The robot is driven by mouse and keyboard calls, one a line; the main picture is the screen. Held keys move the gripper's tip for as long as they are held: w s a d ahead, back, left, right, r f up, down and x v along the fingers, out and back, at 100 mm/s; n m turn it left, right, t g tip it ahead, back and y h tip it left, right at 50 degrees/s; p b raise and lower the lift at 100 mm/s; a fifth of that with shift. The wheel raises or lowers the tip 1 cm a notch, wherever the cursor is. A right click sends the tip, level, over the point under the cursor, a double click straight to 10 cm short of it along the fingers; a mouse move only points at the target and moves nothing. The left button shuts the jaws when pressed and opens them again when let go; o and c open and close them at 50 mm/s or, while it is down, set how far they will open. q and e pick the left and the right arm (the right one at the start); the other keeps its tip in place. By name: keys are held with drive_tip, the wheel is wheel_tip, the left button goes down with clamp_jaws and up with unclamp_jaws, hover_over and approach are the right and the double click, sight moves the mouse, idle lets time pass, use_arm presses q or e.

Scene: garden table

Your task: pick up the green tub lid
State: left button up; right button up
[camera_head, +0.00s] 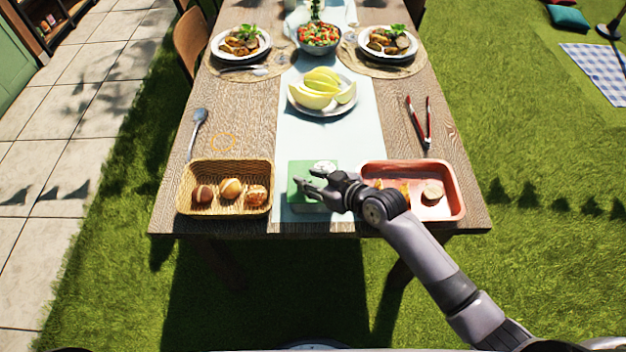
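The green tub lid (299,167) is a flat green square near the front edge of the table, on the pale runner. A white round patch shows at its far right corner. My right gripper (304,180) comes in from the right and is over the lid, its fingers pointing left. The fingers look spread with nothing between them. I cannot tell whether they touch the lid. The gripper hides the lid's front right part. My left gripper is not in view.
A wicker basket (183,191) with bread rolls stands left of the lid. A pink tray (458,192) with food is close on the right, partly behind my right arm. Behind are a melon plate (322,111), red tongs (428,115) and a spoon (197,122).

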clamp_jaws()
idle(0.4)
